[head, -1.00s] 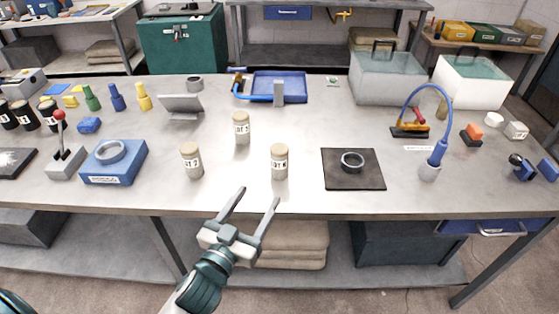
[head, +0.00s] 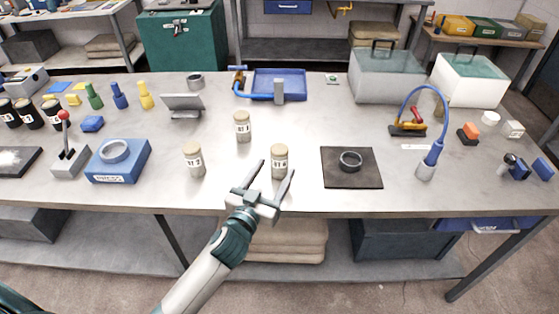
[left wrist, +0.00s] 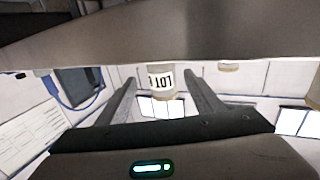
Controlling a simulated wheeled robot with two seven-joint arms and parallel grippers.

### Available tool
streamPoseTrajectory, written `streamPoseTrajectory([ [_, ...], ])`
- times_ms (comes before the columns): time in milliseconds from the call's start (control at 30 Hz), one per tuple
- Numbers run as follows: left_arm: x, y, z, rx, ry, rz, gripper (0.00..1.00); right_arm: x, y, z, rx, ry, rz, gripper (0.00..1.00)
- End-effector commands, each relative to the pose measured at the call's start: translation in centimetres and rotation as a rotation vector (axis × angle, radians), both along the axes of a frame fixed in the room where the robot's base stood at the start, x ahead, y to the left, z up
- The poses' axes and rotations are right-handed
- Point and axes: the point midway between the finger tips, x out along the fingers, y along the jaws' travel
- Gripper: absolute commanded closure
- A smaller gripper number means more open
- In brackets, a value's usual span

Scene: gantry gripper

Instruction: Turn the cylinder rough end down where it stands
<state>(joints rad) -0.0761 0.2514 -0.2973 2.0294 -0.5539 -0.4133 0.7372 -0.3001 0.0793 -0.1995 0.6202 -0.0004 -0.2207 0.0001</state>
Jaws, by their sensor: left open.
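Three pale beige cylinders with white labels stand upright on the bench: one at front left (head: 194,160), one farther back (head: 243,127) and one at front right (head: 279,161). Which ends are rough is too small to tell. My left gripper (head: 277,167) is open, low at the bench's front side, its fingertips to either side of the front right cylinder without closing on it. In the left wrist view, which looks upside down, this labelled cylinder (left wrist: 161,82) shows in the gap between the fingers (left wrist: 160,88). My right gripper is not in view.
A dark mat (head: 365,178) with a black ring (head: 350,161) lies to the right. A blue block with a grey ring (head: 118,160) and a red-knobbed lever (head: 68,150) stand left. A blue tray (head: 279,80) is behind. Bench (head: 235,195) between them is clear.

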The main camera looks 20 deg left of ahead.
Motion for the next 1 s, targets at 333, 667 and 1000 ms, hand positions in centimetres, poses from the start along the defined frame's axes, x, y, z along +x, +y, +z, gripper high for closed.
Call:
streamPoseTrajectory([
  [333,1.7,0.0,0.0,0.001,0.0,0.0,0.39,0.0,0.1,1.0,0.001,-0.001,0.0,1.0],
  [667,5.0,-0.2,-0.5,0.0,0.0,0.001,0.39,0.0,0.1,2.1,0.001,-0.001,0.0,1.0],
  [1000,5.2,-0.2,-0.6,0.0,0.0,0.0,0.39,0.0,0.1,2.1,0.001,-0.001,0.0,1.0],
])
